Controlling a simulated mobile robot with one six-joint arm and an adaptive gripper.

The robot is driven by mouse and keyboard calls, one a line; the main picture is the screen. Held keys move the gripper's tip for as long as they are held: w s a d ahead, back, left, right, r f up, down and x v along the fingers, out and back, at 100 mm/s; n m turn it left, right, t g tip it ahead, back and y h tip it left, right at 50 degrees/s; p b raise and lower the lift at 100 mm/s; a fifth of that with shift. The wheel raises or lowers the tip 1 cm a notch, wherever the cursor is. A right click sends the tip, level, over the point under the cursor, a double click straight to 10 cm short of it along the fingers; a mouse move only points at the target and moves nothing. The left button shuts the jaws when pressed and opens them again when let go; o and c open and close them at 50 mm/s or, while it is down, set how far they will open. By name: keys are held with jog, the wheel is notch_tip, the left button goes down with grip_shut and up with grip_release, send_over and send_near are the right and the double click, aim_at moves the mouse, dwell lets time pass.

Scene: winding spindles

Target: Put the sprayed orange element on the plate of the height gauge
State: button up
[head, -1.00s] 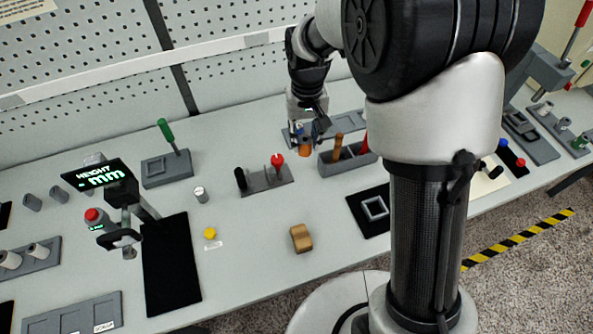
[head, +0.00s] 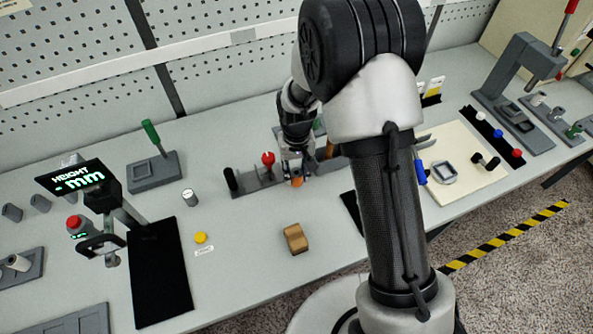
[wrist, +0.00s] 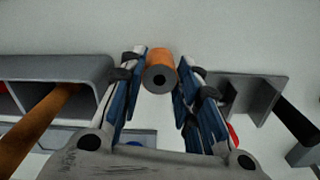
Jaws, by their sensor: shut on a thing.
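In the wrist view the orange element (wrist: 159,73) sits between the tips of the blue-padded fingers of my gripper (wrist: 160,80). The height gauge (head: 100,205) stands at the left with a display reading "HEIGHT - mm" and a red button. Its foot is a long black plate, and its measuring arm reaches out to the left. The gauge's small plate cannot be told clearly.
A grey rack with a red-topped peg (head: 267,160) stands left of my gripper. A brown block (head: 295,238) and a yellow knob (head: 200,238) lie in front. A small white-topped cylinder (head: 189,197) and a green-handled press (head: 152,168) stand behind. The table between block and gauge is mostly clear.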

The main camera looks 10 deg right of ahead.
jog(key=shift+r, duration=0.15)
jog(key=o, duration=0.6)
jog(key=shift+f, duration=0.25)
jog(key=o, duration=0.5)
jog(key=shift+c, duration=0.2)
